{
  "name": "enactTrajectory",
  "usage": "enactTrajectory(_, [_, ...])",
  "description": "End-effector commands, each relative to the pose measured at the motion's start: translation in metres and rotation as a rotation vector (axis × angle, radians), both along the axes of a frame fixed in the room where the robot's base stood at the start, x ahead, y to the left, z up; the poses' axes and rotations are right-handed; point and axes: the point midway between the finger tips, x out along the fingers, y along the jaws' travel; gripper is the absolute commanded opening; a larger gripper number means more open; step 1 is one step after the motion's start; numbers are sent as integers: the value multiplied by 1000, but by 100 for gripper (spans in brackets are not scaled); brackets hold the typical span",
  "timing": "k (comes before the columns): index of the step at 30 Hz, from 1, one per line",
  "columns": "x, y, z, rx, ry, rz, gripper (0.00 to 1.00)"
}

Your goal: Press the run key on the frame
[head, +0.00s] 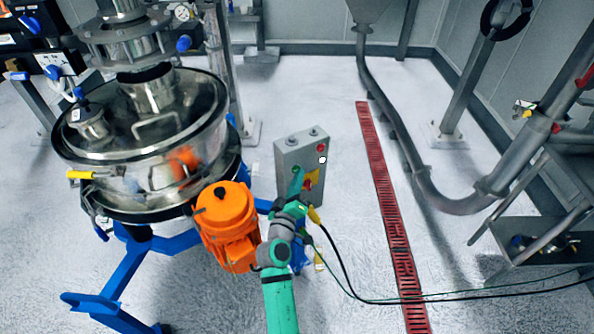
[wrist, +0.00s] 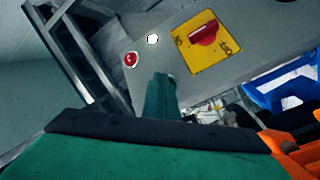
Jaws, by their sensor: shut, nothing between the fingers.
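A grey control box (head: 292,158) stands on the frame beside the sifter. Its face carries a red round button (head: 320,147), a white round button (head: 323,160) and a red rotary switch on a yellow plate (head: 311,180). No label shows which is the run key. In the wrist view the red button (wrist: 131,59) and white button (wrist: 152,40) lie just beyond my fingertips, with the rotary switch (wrist: 205,38) to the right. My gripper (wrist: 161,78) is shut and empty, pointing at the box face. It also shows in the head view (head: 297,172); contact cannot be told.
The round steel sifter (head: 150,130) and its orange motor (head: 228,225) stand close left of my arm, on a blue frame (head: 115,275). Black cables (head: 400,300) run right. A red floor grate (head: 385,200) and open floor lie right of the box.

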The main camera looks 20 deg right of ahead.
Motion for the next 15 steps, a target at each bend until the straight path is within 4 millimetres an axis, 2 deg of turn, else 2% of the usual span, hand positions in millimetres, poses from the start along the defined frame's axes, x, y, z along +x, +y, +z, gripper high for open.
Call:
enactTrajectory(8, [-2, 0, 0, 0, 0, 2, 0])
enactTrajectory(15, [-13, -3, 0, 0, -1, 1, 0])
